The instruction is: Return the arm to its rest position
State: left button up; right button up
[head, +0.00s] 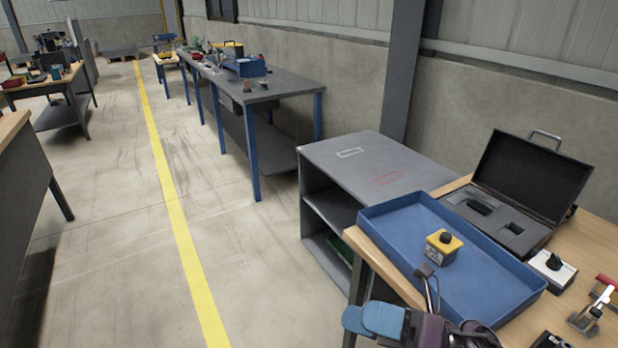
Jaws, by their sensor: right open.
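My right gripper (368,319) shows at the bottom of the head view, just left of the wooden table's front corner. Its two blue fingers point left, and they are open with nothing visible between them. My dark wrist behind them is partly cut off by the lower edge. My left gripper is not in view.
A blue tray (392,213) on the wooden table (592,228) holds a yellow-topped box with a black knob (443,246). An open black case (530,178) stands behind it. Small devices (552,268) lie at the right. A grey cabinet (375,165) adjoins the table.

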jog(key=w+d+f+m+t+h, duration=0.2)
jog(key=d+f+m+t+h, duration=0.4)
jog(key=m, duration=0.6)
jog(key=w+d+f+m+t+h, duration=0.1)
jog(key=d+f+m+t+h, duration=0.55)
jog(key=m, duration=0.65)
jog(key=s+d+f+m+g+h, duration=0.3)
jog(key=s+f+m, duration=0.3)
jog(key=f, duration=0.2)
jog(key=s+d+f+m+g+h, duration=0.3)
jog(key=s+d+f+m+h, duration=0.1)
jog(key=s+f+m+h, duration=0.1)
notch_tip(320, 180, down, 3)
jog(key=shift+s+r+m, duration=0.1)
jog(key=shift+s+m, duration=0.35)
jog(key=shift+m, duration=0.75)
